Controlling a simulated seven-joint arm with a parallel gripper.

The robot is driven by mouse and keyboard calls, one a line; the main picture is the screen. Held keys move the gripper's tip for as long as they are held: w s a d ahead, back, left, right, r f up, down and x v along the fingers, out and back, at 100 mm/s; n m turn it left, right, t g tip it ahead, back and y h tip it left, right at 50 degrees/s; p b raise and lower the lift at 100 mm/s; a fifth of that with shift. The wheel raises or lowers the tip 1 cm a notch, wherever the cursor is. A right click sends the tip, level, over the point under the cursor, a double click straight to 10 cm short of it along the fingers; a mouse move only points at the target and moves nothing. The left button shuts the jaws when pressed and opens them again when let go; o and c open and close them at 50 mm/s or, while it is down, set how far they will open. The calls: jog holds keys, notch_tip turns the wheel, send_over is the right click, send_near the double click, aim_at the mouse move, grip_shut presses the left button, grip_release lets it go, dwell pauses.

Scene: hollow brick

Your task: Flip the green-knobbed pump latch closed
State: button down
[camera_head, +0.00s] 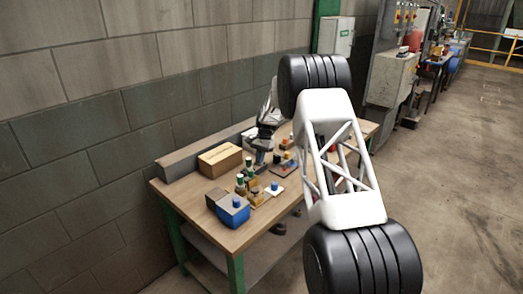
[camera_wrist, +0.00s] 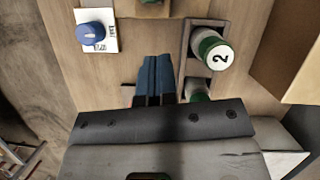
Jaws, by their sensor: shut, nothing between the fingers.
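Two green-knobbed parts stand side by side on the workbench. In the wrist view one green knob (camera_wrist: 212,50) has a white cap marked "2", and it stands on a dark base plate right of my fingers. A second green knob (camera_wrist: 197,90) is nearer my gripper body, which hides part of it. They also show small in the head view, as a front green knob (camera_head: 240,179) and a rear one (camera_head: 249,163). I cannot tell which is the pump latch or its lever position. My gripper (camera_wrist: 156,62) is shut and empty, with its blue fingertips left of the green knobs and apart from them.
A blue knob on a white plate (camera_wrist: 92,33) lies upper left in the wrist view. A cardboard box (camera_head: 220,160) stands behind the knobs, and a blue box (camera_head: 233,210) at the front. Bare wood of the workbench (camera_head: 195,206) shows at left. My arm covers the table's right side.

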aim_at(249, 175)
jog(key=shift+s+a+f, duration=0.1)
jog(key=shift+s+a, duration=0.5)
jog(key=shift+s, duration=0.25)
jog(key=shift+s+a, duration=0.55)
jog(key=shift+s, duration=0.3)
jog(key=shift+s+a, duration=0.1)
